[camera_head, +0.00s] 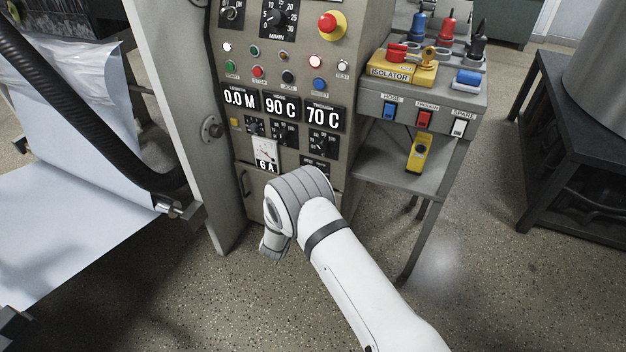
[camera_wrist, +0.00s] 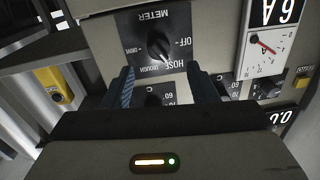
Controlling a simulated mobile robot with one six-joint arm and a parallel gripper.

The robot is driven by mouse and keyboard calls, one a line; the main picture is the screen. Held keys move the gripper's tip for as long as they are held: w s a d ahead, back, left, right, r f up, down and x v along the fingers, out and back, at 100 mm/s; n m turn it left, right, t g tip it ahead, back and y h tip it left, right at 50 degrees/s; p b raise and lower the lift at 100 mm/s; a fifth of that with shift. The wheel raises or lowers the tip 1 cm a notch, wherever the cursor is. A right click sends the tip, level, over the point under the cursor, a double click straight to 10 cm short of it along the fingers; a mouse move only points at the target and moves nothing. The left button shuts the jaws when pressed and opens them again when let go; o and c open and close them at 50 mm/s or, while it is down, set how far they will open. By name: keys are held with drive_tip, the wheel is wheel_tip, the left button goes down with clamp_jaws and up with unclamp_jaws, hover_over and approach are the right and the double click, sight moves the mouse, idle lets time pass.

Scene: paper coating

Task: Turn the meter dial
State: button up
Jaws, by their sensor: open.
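The meter dial (camera_wrist: 158,45) is a black rotary knob on a black plate marked METER, OFF, HOSE and TROUGH, with a further mark hard to read. The plate appears upside down in the wrist view. The knob's pointer seems turned toward HOSE, but this is not certain. My gripper (camera_wrist: 161,73) is open, with its two dark blue fingers apart below the knob in the picture. Nothing is between the fingertips; contact with the panel cannot be told.
A needle gauge (camera_head: 264,151) with a 6A readout is beside the meter plate. Other knobs (camera_head: 323,145) and readouts surround it. A side shelf (camera_head: 400,172) with a yellow device (camera_head: 419,153) stands to the right. A paper web (camera_head: 75,225) is at left.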

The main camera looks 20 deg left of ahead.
drive_tip(key=w+b, duration=0.1)
drive_tip(key=w, duration=0.5)
drive_tip(key=shift+w+d, duration=0.15)
drive_tip(key=shift+w, duration=0.25)
drive_tip(key=shift+r, duration=0.1)
drive_tip(key=shift+c, duration=0.5)
drive_tip(key=c, duration=0.9)
drive_tip(key=shift+m+b, duration=0.3)
drive_tip(key=shift+b, duration=0.2)
drive_tip(key=shift+m+t+h+b, duration=0.3)
drive_tip(key=shift+m+b, duration=5.4)
drive_tip(key=shift+b, duration=0.2)
